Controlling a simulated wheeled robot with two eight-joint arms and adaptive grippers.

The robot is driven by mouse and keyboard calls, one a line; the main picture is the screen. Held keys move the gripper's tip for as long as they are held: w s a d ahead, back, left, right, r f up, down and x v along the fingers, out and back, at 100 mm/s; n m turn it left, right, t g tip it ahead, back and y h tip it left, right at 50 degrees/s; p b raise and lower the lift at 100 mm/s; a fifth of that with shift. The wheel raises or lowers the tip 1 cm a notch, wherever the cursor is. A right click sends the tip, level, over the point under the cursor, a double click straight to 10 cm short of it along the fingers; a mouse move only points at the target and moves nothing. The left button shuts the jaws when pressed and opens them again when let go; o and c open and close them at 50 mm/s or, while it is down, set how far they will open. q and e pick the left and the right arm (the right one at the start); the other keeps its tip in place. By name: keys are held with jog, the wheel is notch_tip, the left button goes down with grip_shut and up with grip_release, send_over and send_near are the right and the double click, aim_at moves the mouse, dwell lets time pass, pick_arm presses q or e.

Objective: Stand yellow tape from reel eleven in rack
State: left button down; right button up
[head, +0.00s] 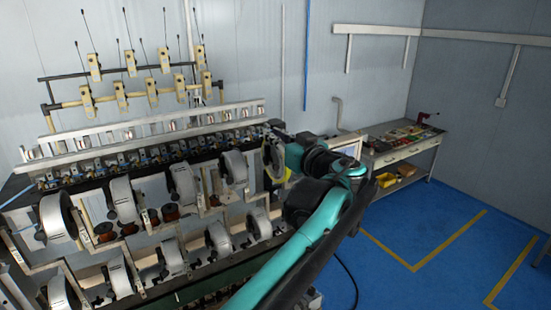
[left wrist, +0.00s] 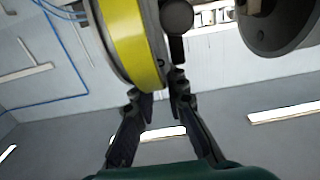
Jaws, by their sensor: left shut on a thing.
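The yellow tape (left wrist: 133,42) fills the upper middle of the left wrist view as a wide curved band on a grey-sided reel. In the head view the left gripper (head: 277,140) is mostly hidden among machine parts. My right gripper is not in view.
A coil winder frame (head: 150,122) with several grey reels (head: 122,200) fills the left. A dark knob (left wrist: 177,18) stands close beside the tape. A workbench (head: 405,150) with trays and a yellow bin (head: 405,169) stands at the back. The blue floor at right is clear.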

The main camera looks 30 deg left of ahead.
pick_arm(q)
jog(key=shift+s+a, duration=0.2)
jog(key=shift+s, duration=0.15)
dwell(0.3)
jog(key=c, duration=1.9)
grip_release()
jog(key=shift+f, duration=0.2)
grip_shut()
jog(key=shift+r, duration=0.2)
